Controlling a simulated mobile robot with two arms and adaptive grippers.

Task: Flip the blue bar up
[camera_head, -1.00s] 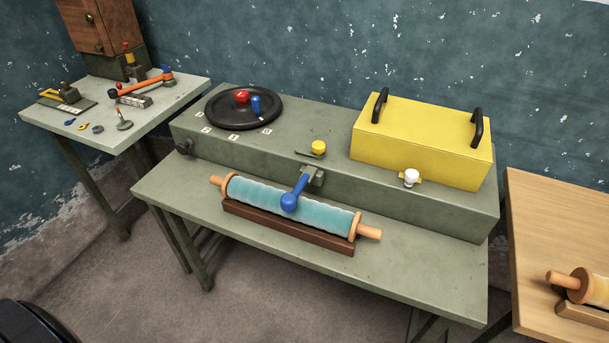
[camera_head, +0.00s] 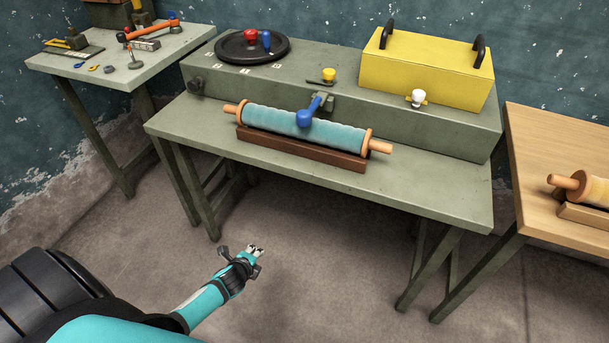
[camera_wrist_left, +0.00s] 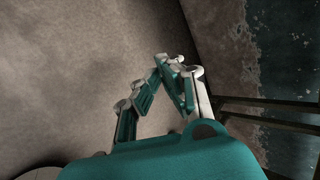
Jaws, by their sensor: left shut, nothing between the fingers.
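The blue bar (camera_head: 315,106) is a short lever with a round blue knob at its lower end. It is hinged on a bracket at the front of the grey-green machine box (camera_head: 400,118) and slopes down toward the front, its knob over the teal roller (camera_head: 270,121). My left gripper (camera_head: 256,249) is low in front of the table, over the floor, well apart from the bar. It is shut and empty; in the left wrist view its fingers (camera_wrist_left: 182,62) show over bare floor. My right gripper is not in view.
The roller rests on a brown wooden cradle (camera_head: 300,148) on the green table (camera_head: 430,192). A yellow box (camera_head: 425,70), a black dial (camera_head: 238,50) and a yellow knob (camera_head: 328,75) top the machine. A wooden table (camera_head: 560,140) stands right. The floor between my arm and the table is clear.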

